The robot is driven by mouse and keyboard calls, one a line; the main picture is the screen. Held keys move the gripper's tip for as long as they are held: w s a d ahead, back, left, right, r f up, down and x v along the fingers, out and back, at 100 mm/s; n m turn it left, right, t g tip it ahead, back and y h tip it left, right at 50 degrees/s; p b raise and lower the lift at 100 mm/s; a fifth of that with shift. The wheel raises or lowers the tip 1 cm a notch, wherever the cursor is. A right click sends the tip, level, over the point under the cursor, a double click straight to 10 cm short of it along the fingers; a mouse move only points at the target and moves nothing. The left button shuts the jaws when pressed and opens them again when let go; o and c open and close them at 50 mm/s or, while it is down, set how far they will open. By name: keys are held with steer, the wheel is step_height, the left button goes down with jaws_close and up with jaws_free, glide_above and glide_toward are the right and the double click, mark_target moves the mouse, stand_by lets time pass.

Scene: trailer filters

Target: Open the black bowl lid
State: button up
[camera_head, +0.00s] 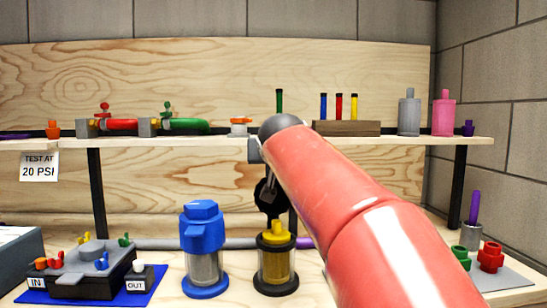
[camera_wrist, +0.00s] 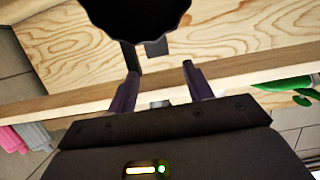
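A black scalloped round part, seemingly the lid (camera_head: 268,197), shows above a clear filter with a yellow cap (camera_head: 277,231) and a dark base. In the wrist view a black scalloped disc (camera_wrist: 136,15) is cut off by the top edge, beyond my fingertips. My gripper (camera_wrist: 158,75) has its two fingers spread, with nothing between them. In the head view my red arm hides much of the gripper, so its contact with the black part cannot be told.
A blue filter (camera_head: 203,240) stands left of the yellow-capped one. The wooden shelf (camera_head: 230,141) runs behind my arm, with a dark post below it. A grey block with valves (camera_head: 88,262) sits at lower left. Red and green fittings (camera_head: 490,257) stand at right.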

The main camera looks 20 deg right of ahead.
steer(key=b+v, duration=0.1)
steer(key=v, duration=0.6)
steer(key=shift+s, duration=0.4)
steer(key=shift+a, duration=0.15)
